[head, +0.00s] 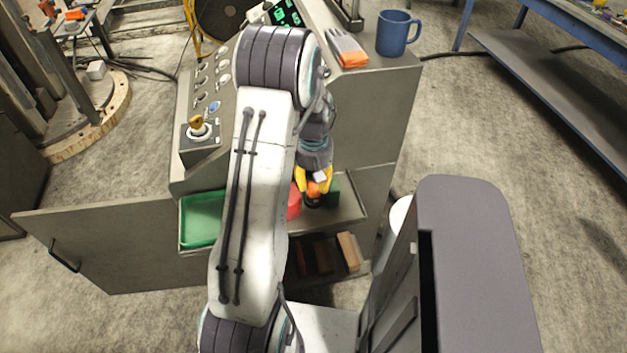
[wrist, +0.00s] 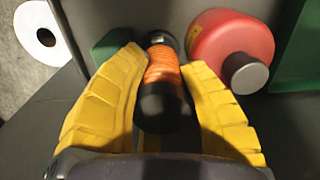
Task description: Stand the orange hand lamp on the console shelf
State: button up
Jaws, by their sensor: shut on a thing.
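The orange hand lamp (wrist: 163,72) has a ribbed orange middle and black ends. In the wrist view it lies between the yellow fingers of my gripper (wrist: 160,65), which is shut on it. In the head view my gripper (head: 313,180) is low at the console's open front, and the lamp (head: 314,190) shows as a small orange and black patch below the fingers. The console shelf (head: 350,211) is the grey ledge there, partly hidden by my arm. I cannot tell whether the lamp touches the shelf.
A red container (wrist: 230,38) with a grey cap stands right of the lamp, and a dark green block (wrist: 112,46) left of it. A green tray (head: 203,220) is at the shelf's left. A lower shelf (head: 345,252) holds several items. A blue mug (head: 393,35) stands on top.

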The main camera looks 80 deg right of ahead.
jog(key=o, duration=1.2)
notch_tip(320, 180, up, 10)
jog(key=b, duration=0.4)
jog(key=shift+r, duration=1.15)
